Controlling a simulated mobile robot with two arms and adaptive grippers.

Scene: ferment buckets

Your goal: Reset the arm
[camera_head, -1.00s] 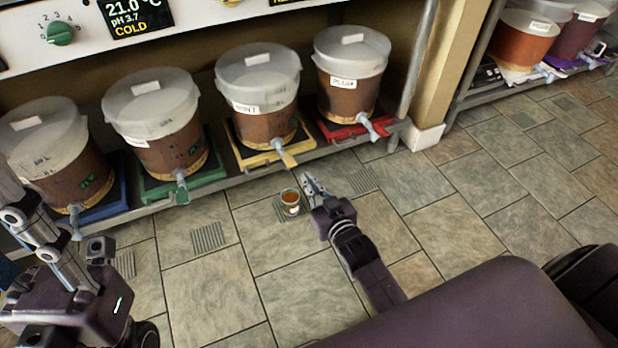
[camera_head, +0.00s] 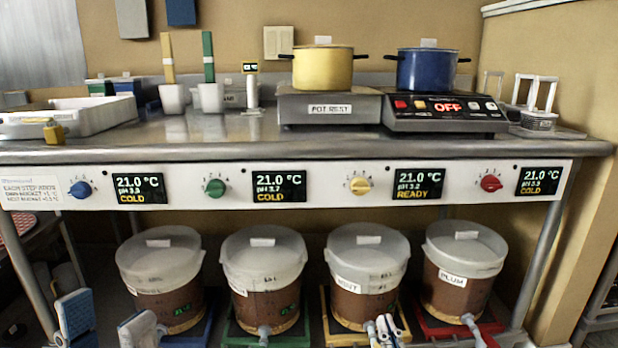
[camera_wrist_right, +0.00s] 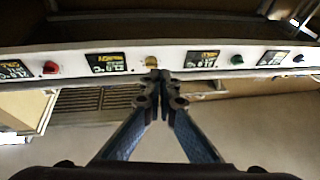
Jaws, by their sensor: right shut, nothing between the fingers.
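My right gripper (camera_head: 384,330) shows at the bottom of the head view, in front of the bucket labelled MINT (camera_head: 368,270). Its fingers are together with nothing between them. In the right wrist view the two fingertips (camera_wrist_right: 165,82) meet in front of the panel strip, which appears upside down. My left gripper (camera_head: 108,322) is at the bottom left of the head view. Its two blue-padded fingers stand apart and it looks empty. Both arms are mostly below the picture's edge.
A steel counter (camera_head: 240,145) with a knob panel spans the view. A yellow pot (camera_head: 323,70) and a blue pot (camera_head: 427,70) stand on it. Lidded buckets, including PLUM (camera_head: 460,275), stand on coloured trays below. The floor in front is mostly out of view.

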